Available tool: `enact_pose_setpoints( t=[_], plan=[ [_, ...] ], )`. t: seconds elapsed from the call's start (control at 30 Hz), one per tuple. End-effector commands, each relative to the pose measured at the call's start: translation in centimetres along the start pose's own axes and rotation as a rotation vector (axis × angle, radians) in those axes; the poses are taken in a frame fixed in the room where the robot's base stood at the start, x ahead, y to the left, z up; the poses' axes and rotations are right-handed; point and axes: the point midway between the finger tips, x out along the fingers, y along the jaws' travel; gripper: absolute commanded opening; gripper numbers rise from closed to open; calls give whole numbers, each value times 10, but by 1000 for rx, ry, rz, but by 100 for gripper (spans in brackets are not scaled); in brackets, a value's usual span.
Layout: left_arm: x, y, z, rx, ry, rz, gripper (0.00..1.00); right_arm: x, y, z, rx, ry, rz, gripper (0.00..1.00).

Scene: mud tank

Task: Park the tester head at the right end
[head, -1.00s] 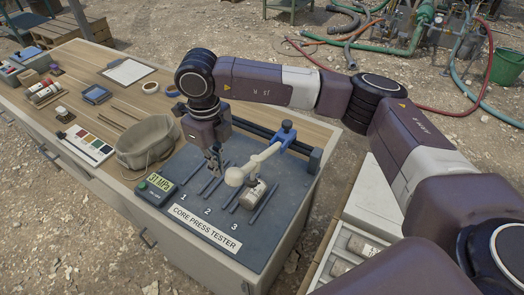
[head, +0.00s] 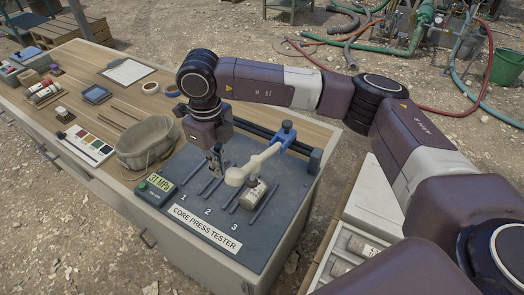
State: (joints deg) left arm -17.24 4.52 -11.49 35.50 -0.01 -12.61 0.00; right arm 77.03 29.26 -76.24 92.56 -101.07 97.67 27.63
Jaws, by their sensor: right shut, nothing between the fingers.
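The core press tester (head: 285,215) is a dark grey plate at the bench's right end, with slots marked 1, 2 and 3. Its tester head has a blue carriage (head: 287,133) on a dark rail (head: 255,131) and a cream arm (head: 262,158) ending in a rounded knob (head: 235,177). The carriage stands a little short of the rail's right end block (head: 315,160). A pale core (head: 253,194) lies at slot 3, under and beside the arm. My right gripper (head: 216,170) is shut and empty, pointing down just left of the knob. Whether they touch is unclear. My left gripper is out of view.
A green display unit (head: 157,188) and an olive cloth bag (head: 147,146) are left of the gripper. A colour chart (head: 86,143), clipboard (head: 127,71) and small items lie farther left. An open drawer with cores (head: 348,255) is at lower right, under my right arm.

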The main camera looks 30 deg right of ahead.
Motion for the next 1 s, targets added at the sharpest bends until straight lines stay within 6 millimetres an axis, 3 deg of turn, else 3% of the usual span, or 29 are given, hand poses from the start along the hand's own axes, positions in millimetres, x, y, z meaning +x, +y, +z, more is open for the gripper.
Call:
enact_pose_setpoints(
  t=[1.0],
  plan=[
    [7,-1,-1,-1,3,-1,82,1,0,-52,0,2,0,0]
  ],
)
